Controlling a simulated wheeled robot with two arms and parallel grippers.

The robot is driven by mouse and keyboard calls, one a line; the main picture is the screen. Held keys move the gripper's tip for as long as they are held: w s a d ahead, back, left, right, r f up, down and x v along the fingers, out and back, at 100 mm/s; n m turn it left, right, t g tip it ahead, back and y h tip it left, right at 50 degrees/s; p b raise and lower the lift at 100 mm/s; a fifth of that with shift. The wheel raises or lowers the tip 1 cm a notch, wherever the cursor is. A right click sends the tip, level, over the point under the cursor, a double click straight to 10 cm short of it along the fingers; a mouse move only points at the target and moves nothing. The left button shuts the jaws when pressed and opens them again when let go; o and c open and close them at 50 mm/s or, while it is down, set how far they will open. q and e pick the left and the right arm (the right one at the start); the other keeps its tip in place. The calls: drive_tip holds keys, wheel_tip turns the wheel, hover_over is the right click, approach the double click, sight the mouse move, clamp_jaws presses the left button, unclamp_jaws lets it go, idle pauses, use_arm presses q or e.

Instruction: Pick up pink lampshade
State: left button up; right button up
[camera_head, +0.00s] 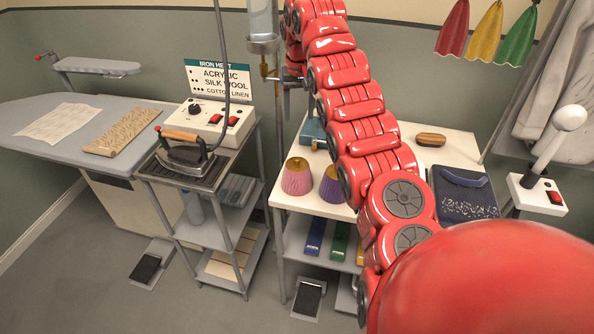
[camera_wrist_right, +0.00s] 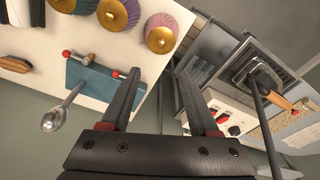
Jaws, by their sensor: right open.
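The pink lampshade (camera_head: 297,177) stands upright on the white table (camera_head: 432,153), at its left front corner. It also shows in the right wrist view (camera_wrist_right: 168,30), seen from above with a brass disc on top. A purple lampshade (camera_head: 330,186) stands beside it on the right. My right gripper (camera_wrist_right: 158,88) is open, with nothing between its fingers. In the right wrist view the pink lampshade lies beyond the fingertips, apart from them. In the head view my red arm covers part of the table and mostly hides this gripper. My left gripper is not in view.
A teal box (camera_wrist_right: 103,82) lies on the table near one finger. A steel stand with an iron (camera_head: 184,152) and a control box (camera_head: 216,122) is to the left, with a hose above it. A vertical pole (camera_head: 264,90) rises beside the table. A brush (camera_head: 431,140) lies behind.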

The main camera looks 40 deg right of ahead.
drive_tip(key=p, duration=0.4)
hover_over(297, 158)
drive_tip(key=f, duration=1.1)
drive_tip(key=shift+s+f, duration=0.25)
drive_tip(key=shift+s, duration=0.1)
drive_tip(key=shift+f+p, duration=0.45)
drive_tip(key=shift+p, duration=0.05)
wheel_tip(297, 158, down, 4)
drive_tip(key=shift+w+a+r+p, duration=0.15)
drive_tip(key=shift+r+p, duration=0.1)
drive_tip(key=shift+p, duration=0.65)
drive_tip(key=shift+w+f, duration=0.1)
drive_tip(key=shift+f, duration=0.5)
clamp_jaws()
